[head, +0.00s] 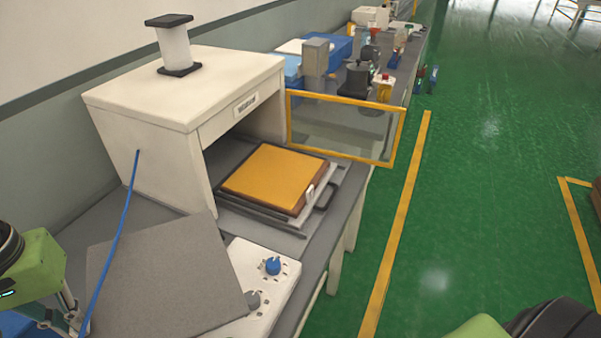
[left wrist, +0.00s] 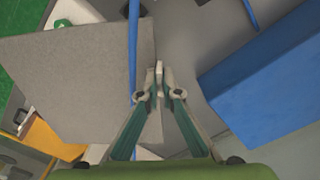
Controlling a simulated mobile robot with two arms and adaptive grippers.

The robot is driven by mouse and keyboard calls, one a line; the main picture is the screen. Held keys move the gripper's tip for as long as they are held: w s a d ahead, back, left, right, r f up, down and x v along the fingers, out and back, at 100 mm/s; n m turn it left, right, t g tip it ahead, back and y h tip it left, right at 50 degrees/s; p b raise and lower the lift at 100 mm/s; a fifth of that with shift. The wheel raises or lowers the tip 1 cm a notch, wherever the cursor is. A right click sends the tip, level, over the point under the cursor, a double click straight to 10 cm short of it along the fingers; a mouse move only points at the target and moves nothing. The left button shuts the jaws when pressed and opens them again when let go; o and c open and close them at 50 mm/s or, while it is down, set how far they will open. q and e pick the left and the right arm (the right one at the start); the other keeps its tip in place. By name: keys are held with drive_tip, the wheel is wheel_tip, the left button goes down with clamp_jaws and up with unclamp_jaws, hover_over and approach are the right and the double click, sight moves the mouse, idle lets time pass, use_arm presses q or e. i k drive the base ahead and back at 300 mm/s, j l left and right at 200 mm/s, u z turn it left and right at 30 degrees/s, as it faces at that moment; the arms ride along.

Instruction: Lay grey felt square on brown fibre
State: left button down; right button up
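The grey felt square (head: 165,280) is a flat sheet, tilted, above the bench at the lower left of the head view. It also fills the left of the left wrist view (left wrist: 70,75). My left gripper (left wrist: 157,78) is shut on its edge; in the head view the gripper (head: 75,318) is at the sheet's left side, partly cut off. A square pad with an orange-yellow top (head: 275,175) and a brown side edge (head: 312,200) lies on a dark tray in the press opening. Brown fibre shows only at that side. My right gripper is outside both views.
A white press housing (head: 150,130) stands over the tray's back part. Its yellow-framed clear door (head: 345,130) stands open at the right. A white control panel with knobs (head: 262,275) lies partly under the felt. A blue cable (head: 122,225) hangs near the felt's left edge.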

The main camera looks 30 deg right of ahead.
sight(277, 174)
drive_tip(key=l+z, duration=0.2)
drive_tip(key=z, duration=0.2)
drive_tip(key=l+z, duration=0.15)
drive_tip(key=z, duration=0.25)
drive_tip(key=l+z, duration=0.2)
drive_tip(key=z, duration=0.15)
drive_tip(key=l+z, duration=0.15)
drive_tip(key=z, duration=0.25)
drive_tip(key=i+l, duration=0.25)
drive_tip(key=i+j, duration=0.35)
drive_tip(key=j+z, duration=0.05)
drive_tip(key=j, duration=0.05)
